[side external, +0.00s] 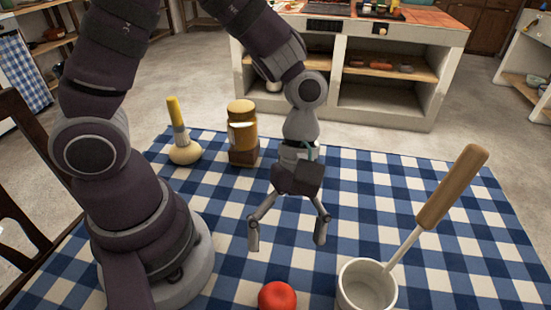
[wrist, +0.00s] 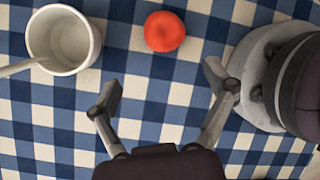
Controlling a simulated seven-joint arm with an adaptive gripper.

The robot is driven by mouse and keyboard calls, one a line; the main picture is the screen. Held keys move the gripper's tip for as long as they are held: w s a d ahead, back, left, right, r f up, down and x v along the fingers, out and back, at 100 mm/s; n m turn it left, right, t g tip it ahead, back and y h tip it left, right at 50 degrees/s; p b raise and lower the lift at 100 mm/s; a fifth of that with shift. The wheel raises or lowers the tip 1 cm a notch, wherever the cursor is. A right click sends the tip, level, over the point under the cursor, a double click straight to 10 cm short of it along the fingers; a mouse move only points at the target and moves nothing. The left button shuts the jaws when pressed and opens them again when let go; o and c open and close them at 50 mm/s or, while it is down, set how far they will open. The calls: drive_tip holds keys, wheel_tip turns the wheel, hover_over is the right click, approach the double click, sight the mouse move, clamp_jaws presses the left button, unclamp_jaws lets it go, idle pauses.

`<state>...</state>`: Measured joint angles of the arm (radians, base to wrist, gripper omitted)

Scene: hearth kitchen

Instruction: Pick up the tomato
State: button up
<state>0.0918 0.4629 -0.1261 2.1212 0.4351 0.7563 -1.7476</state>
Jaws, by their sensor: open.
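A red tomato (side external: 277,296) rests on the blue-and-white checked tablecloth (side external: 440,186) at the front edge of the side external view, partly cut off by the frame. In the wrist view the whole tomato (wrist: 164,32) shows at the upper middle. My gripper (side external: 287,245) is open and empty above the cloth, with its fingers pointing down. In the wrist view my gripper (wrist: 165,85) has its fingers spread wide, and the tomato lies beyond the fingertips, apart from them.
A white cup (side external: 366,288) with a wooden-handled utensil (side external: 452,188) leaning out stands right of the tomato. A jar with amber contents (side external: 242,128) on a brown block and a pale round-based object with a yellow handle (side external: 183,140) stand at the back.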

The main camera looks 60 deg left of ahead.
sight(279, 287)
drive_tip(key=x, duration=0.6)
drive_tip(key=s+x, duration=0.1)
drive_tip(key=x, duration=0.1)
drive_tip(key=shift+s+d, duration=0.2)
drive_tip(key=shift+d, duration=0.25)
drive_tip(key=c, duration=1.2)
drive_tip(key=shift+c, duration=0.2)
